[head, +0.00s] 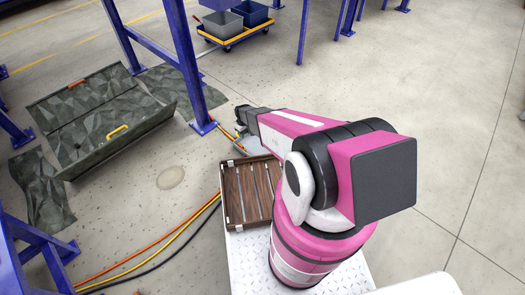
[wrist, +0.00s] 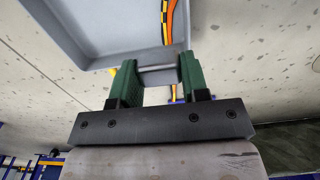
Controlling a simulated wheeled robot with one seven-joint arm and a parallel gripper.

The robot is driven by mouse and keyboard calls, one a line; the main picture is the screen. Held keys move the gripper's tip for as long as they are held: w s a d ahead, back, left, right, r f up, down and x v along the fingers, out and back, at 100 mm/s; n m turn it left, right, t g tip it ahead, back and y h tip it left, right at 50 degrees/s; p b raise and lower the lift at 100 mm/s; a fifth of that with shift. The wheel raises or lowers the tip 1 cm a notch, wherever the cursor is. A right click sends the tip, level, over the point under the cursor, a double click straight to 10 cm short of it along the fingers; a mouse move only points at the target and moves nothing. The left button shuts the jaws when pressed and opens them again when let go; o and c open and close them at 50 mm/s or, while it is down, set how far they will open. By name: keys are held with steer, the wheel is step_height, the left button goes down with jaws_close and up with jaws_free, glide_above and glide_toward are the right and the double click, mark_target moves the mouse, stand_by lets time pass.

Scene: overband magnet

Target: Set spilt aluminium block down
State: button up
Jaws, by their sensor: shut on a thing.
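My gripper (wrist: 157,75) shows in the wrist view with two green fingers. It is shut on the aluminium block (wrist: 158,76), a small silvery piece whose lower part is mostly hidden between the fingers. A grey shallow tray (wrist: 85,45) with a raised rim lies just past the fingertips. I cannot tell whether the block touches it. In the head view the arm reaches away to the upper left, and the fingers and block cannot be made out there. A small part of a grey surface (head: 256,147) shows beside the forearm.
A slatted brown wooden crate (head: 237,180) stands by my base. Orange, yellow and black cables (head: 150,243) run across the floor. A green, dark-patterned box (head: 110,125) lies at left near blue steel posts (head: 185,65). A cart with bins (head: 238,36) stands behind. The floor at right is clear.

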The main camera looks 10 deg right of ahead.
steer(key=shift+s+f, duration=0.2)
steer(key=shift+f, duration=0.55)
steer(key=shift+d+f, duration=0.1)
steer(key=shift+f, duration=0.25)
steer(key=d+f, duration=0.2)
steer(key=d, duration=0.1)
steer(key=w+d+f, duration=0.1)
steer(key=d+f, duration=0.1)
steer(key=d, duration=0.2)
steer(key=w+d+f, duration=0.1)
steer(key=d+f, duration=0.1)
steer(key=d, duration=0.2)
steer(key=shift+w+f, duration=0.1)
steer(key=shift+f, duration=2.25)
steer(key=shift+f, duration=0.15)
steer(key=o, duration=0.9)
